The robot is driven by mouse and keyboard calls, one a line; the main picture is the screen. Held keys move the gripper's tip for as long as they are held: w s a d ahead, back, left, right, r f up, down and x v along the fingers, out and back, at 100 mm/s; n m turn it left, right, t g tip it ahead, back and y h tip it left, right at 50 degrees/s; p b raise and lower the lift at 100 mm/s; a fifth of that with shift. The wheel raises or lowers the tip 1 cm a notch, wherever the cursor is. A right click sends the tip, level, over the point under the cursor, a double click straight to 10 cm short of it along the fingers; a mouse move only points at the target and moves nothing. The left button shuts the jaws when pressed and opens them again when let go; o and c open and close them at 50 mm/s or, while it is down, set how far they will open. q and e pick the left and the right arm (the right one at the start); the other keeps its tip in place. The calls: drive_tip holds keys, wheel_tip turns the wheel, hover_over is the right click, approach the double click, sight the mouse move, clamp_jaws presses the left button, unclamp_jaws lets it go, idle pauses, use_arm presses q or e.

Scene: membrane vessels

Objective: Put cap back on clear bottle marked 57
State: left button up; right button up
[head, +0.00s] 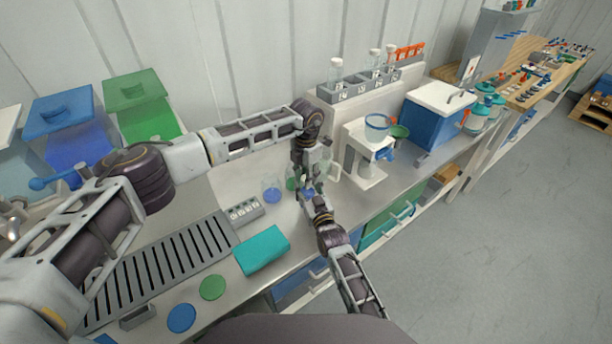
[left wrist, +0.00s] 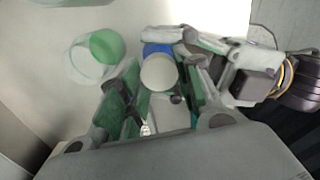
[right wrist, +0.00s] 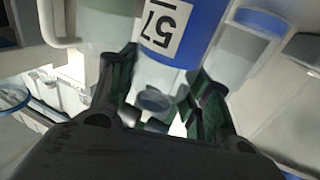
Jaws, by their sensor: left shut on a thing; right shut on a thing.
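The clear bottle marked 57 (right wrist: 172,25) has blue contents low inside and a white label, which reads upside down in the right wrist view. My right gripper (right wrist: 163,93) is shut around it; in the head view this gripper (head: 308,196) is at the bench's front. My left gripper (head: 303,176) points down just above it. In the left wrist view a pale round cap (left wrist: 158,74) sits between my left gripper's fingers (left wrist: 160,98), over the bottle's blue part (left wrist: 157,48). Whether the cap touches the bottle's mouth is hidden.
A clear vessel with blue contents (head: 271,192) and a green one (left wrist: 104,48) stand close by. A numbered grey rack (head: 246,212), teal box (head: 262,251) and slotted drain (head: 165,270) lie to the left. A white stand (head: 366,160) is to the right.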

use_arm(q)
drive_tip(key=shift+a+f, duration=0.15)
drive_tip(key=shift+f, duration=0.4)
drive_tip(key=o, duration=0.7)
drive_tip(key=shift+r, duration=0.25)
drive_tip(key=shift+r, duration=2.25)
drive_tip(key=shift+f, duration=0.1)
drive_tip(key=shift+c, duration=0.5)
